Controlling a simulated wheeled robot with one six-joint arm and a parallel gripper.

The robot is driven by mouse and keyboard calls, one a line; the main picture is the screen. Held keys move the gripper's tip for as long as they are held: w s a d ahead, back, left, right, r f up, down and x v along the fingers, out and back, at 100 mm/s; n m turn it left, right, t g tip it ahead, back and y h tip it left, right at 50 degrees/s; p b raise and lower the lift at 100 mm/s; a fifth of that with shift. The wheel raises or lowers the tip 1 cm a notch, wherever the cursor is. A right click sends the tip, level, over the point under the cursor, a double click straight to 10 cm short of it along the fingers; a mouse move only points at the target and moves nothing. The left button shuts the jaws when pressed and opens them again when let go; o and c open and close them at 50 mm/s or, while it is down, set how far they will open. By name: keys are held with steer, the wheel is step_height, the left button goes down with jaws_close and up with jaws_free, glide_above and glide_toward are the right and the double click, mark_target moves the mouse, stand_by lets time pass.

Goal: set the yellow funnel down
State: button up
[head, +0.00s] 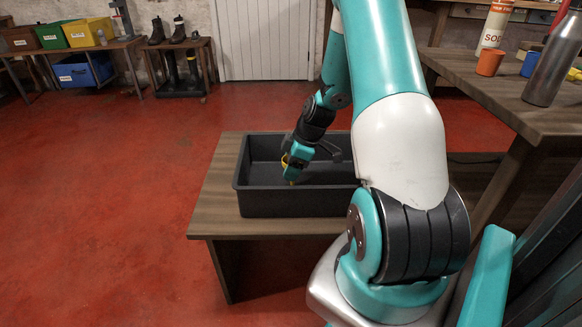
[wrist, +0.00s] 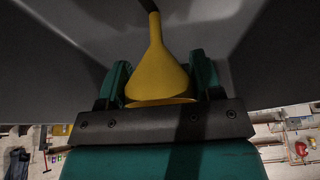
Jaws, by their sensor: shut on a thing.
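The yellow funnel (wrist: 158,72) is between the green fingers of my gripper (wrist: 160,82) in the wrist view. Its wide end is at the fingers and its narrow spout points away from the palm. In the head view my gripper (head: 291,170) reaches down inside a dark grey bin (head: 295,204), and only a little of the funnel (head: 284,160) shows beside the fingers. My gripper is shut on the funnel. Whether the funnel touches the bin's floor is hard to tell. The bin stands on a low wooden table (head: 215,205).
Shelves with coloured bins (head: 88,32) and boots (head: 168,32) stand along the back wall. The red floor at left is clear.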

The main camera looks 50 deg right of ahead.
steer(key=shift+f, duration=0.15)
steer(key=o, duration=0.9)
steer(key=p+v, duration=0.4)
steer(key=v, duration=0.8)
steer(key=a+r+g+y, duration=0.1)
steer(key=a+r, duration=0.5)
steer(key=a, duration=0.7)
steer(key=a+r+g, duration=0.1)
steer(key=a+r, duration=0.5)
steer(key=a, duration=0.7)
steer(key=s+a+r+m+g, duration=0.1)
steer(key=s+a+r, duration=0.3)
steer(key=s+a, duration=0.9)
steer(key=shift+s, duration=0.55)
